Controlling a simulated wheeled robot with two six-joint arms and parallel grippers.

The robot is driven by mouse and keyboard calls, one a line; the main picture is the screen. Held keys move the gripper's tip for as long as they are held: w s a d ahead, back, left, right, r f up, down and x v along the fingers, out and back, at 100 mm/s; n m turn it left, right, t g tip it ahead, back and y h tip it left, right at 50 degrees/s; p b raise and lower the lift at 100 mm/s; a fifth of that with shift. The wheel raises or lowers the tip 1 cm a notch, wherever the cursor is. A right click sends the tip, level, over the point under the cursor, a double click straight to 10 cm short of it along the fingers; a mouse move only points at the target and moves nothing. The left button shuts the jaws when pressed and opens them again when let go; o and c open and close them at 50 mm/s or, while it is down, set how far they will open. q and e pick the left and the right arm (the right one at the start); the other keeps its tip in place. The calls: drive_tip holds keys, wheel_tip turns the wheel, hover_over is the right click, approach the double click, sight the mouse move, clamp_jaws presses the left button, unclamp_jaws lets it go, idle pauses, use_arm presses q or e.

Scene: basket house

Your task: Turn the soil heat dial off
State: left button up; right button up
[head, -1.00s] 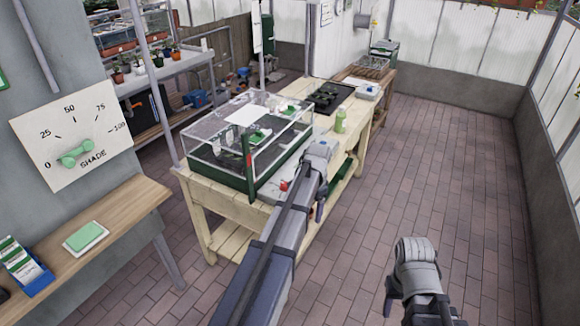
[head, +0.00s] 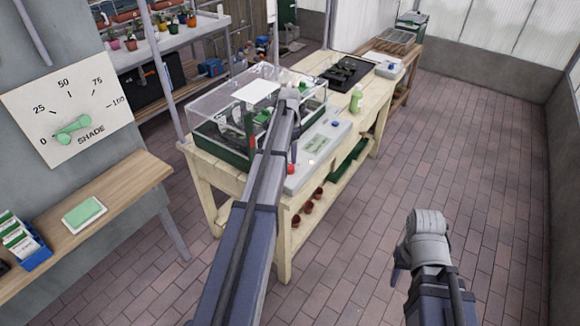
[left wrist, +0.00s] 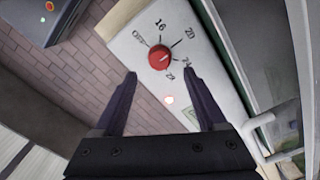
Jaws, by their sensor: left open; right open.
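The soil heat dial is a round red knob (left wrist: 159,57) on a pale panel (left wrist: 140,45) marked OFF, 16, 20, 24 in the left wrist view. I cannot clearly tell where its pointer stands. In the head view the red knob (head: 290,169) shows at the near end of the grey panel (head: 316,146), partly beside my left arm. My left gripper (left wrist: 160,74) is open and empty, its fingertips on both sides of the line to the knob, apparently not touching it. My right gripper (head: 398,275) is open and empty over the floor, its fingers mostly hidden.
A clear-lidded propagator (head: 222,106) stands behind the panel on the wooden bench (head: 195,150). A green bottle (head: 356,99) stands further along. A wall SHADE dial (head: 72,129) has a green handle near 0. A small pinkish light (left wrist: 169,100) is by the knob. The brick floor at right is clear.

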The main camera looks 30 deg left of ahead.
sight(290, 166)
use_arm(q)
wheel_tip(290, 166, down, 6)
drive_tip(key=b, duration=0.5)
drive_tip(key=shift+f+b, duration=0.15)
drive_tip(key=shift+b, duration=0.15)
clamp_jaws()
